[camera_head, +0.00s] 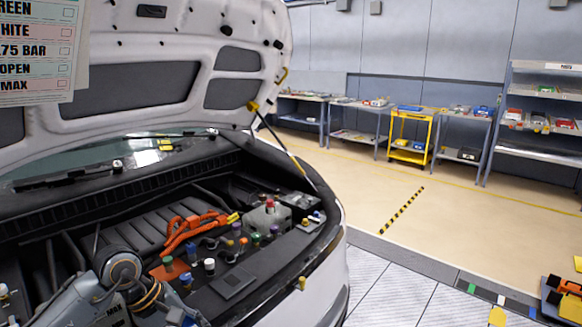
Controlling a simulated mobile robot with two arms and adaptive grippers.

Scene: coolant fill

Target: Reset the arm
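A grey jointed arm part, which looks like one of my arms, shows at the bottom left over the engine bay (95,225). Its round joint and a yellowish ring show, but I can make out no gripper fingers. I cannot see what lies under it; a dark part marked MAX shows beside it. My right gripper is not in view. The engine bay holds several coloured caps, among them a red cap (270,203), a white cap (209,265) and a blue cap (186,279). Orange cables (190,228) run across the middle.
The raised hood (190,25) hangs over the bay, with a prop (290,155) on its right. A sign (35,52) covers the top left. Orange and black items (563,297) are at the lower right. Workbenches and a yellow cart (411,135) stand far back; the floor between is clear.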

